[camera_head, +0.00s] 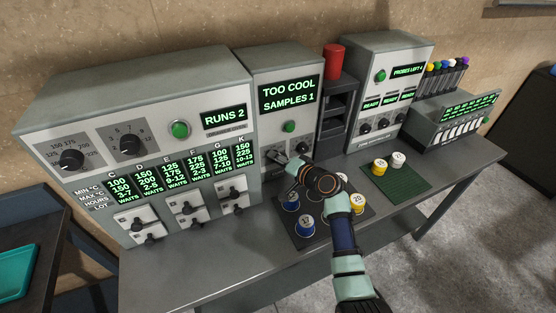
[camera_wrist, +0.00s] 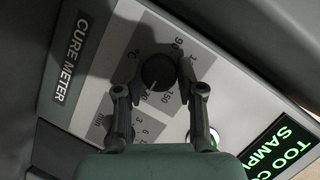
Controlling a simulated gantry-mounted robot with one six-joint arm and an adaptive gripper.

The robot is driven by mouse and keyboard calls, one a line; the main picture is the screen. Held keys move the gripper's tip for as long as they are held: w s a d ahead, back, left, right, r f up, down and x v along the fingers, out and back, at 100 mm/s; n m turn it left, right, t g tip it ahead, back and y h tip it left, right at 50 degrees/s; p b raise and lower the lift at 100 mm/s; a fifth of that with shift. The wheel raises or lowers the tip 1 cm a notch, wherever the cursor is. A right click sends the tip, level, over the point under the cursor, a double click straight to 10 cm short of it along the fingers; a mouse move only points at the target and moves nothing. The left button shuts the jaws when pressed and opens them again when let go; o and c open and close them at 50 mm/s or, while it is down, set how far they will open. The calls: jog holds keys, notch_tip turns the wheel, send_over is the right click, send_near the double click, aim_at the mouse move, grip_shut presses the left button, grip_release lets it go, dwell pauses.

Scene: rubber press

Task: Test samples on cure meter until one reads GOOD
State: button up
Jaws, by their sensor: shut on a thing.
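The cure meter (camera_head: 288,74) is the middle grey unit; its display (camera_head: 289,93) reads TOO COOL, SAMPLES 1. A green button (camera_head: 289,127) sits below the display. My gripper (camera_head: 279,158) is at the lower front of the meter. In the wrist view, my gripper (camera_wrist: 158,75) is shut on the round black temperature knob (camera_wrist: 158,71), a finger on each side. A second dial marked min (camera_wrist: 112,122) is partly hidden by a finger. Blue-marked samples (camera_head: 292,203) and a yellow sample marked 20 (camera_head: 357,203) stand on a dark tray (camera_head: 318,240), partly behind my arm.
A green mat (camera_head: 408,182) holds a yellow sample (camera_head: 379,167) and a white one (camera_head: 397,160). The large machine at left (camera_head: 130,110) shows RUNS 2. The probe unit (camera_head: 385,90) shows PROBES LEFT 4. A red cylinder (camera_head: 333,62) tops a dark rack. The front bench is clear.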

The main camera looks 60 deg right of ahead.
jog(key=o, duration=1.1)
jog(key=shift+o, duration=0.2)
jog(key=shift+s, duration=0.1)
jog(key=v, duration=1.1)
jog(key=shift+s+a, duration=0.2)
jog(key=shift+s, duration=0.15)
